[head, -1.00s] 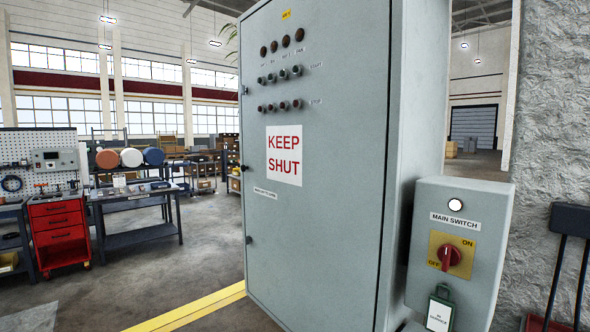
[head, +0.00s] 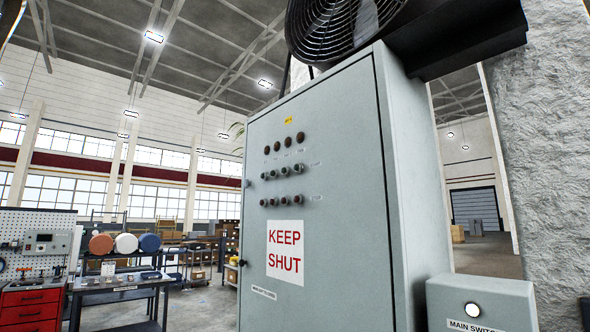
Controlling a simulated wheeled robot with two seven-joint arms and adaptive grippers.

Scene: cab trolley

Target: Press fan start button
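A tall grey control cabinet (head: 345,245) stands in the middle of the head view with its door closed. On its upper door are a row of dark round lamps (head: 288,142), a row of start buttons (head: 284,173) with green-grey caps, and below them a row of dark red stop buttons (head: 284,201). The small labels are too small to read, so I cannot tell which button is the fan's. A fan (head: 352,28) in a round black guard sits above the cabinet. Neither of my grippers shows in the view.
A grey main switch box (head: 480,300) with a white lamp stands at the cabinet's right, by a rough wall (head: 545,150). A "KEEP SHUT" sign (head: 285,252) is on the door. A workbench (head: 120,288) and red drawer cabinet (head: 30,309) stand at left.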

